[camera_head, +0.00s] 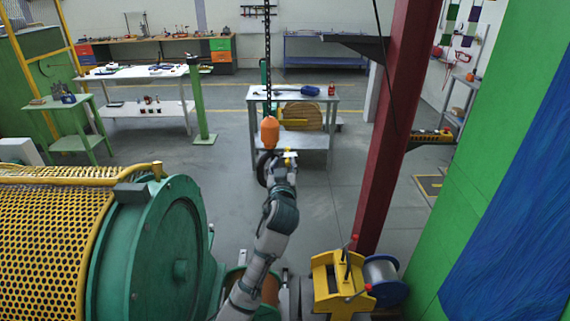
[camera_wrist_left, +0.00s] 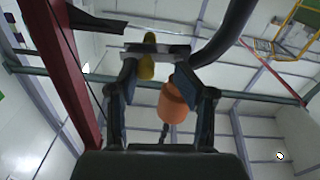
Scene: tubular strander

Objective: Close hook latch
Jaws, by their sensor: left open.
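A dark hook (camera_head: 262,170) hangs below an orange block (camera_head: 269,132) on a chain in the middle of the head view. In the left wrist view the hook's curved arm (camera_wrist_left: 214,38) is at the upper right and the orange block (camera_wrist_left: 173,104) is near the centre. My right gripper is out of view.
A red column (camera_head: 395,130) stands right of my arm. A yellow stand with a spool (camera_head: 340,280) is at the lower right. A green drum with yellow mesh (camera_head: 150,255) fills the lower left. A grey table (camera_head: 300,97) stands behind the hook.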

